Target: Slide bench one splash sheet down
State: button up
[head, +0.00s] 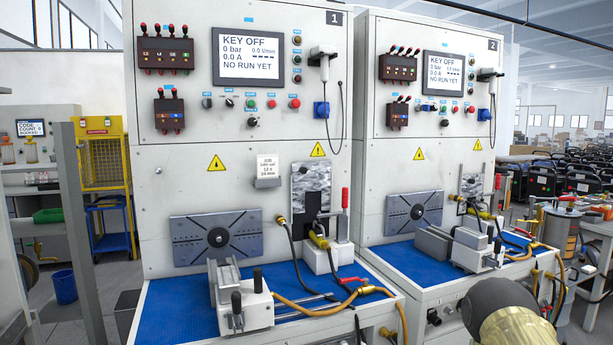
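Bench one (240,160), marked "1", stands at centre left with a blue mat (186,308) on its worktop. A mottled grey upright sheet (311,180) is on the right of its lower panel, above the hose fittings. It may be the splash sheet, but I cannot tell for sure. A black part and a red-handled valve (345,198) stand in front of or beside its lower edge. A rounded dark and pale-gold part of my arm shows at the bottom right. My gripper is not visible.
Bench two (430,150) stands close on the right. A yellow cage (100,165) is at left.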

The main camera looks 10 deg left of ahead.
aim_at(321, 167)
jog(key=u, duration=0.1)
jog(key=k, duration=0.1)
jog(key=z, duration=1)
jog(key=i, duration=0.7)
jog(key=u, duration=1.85)
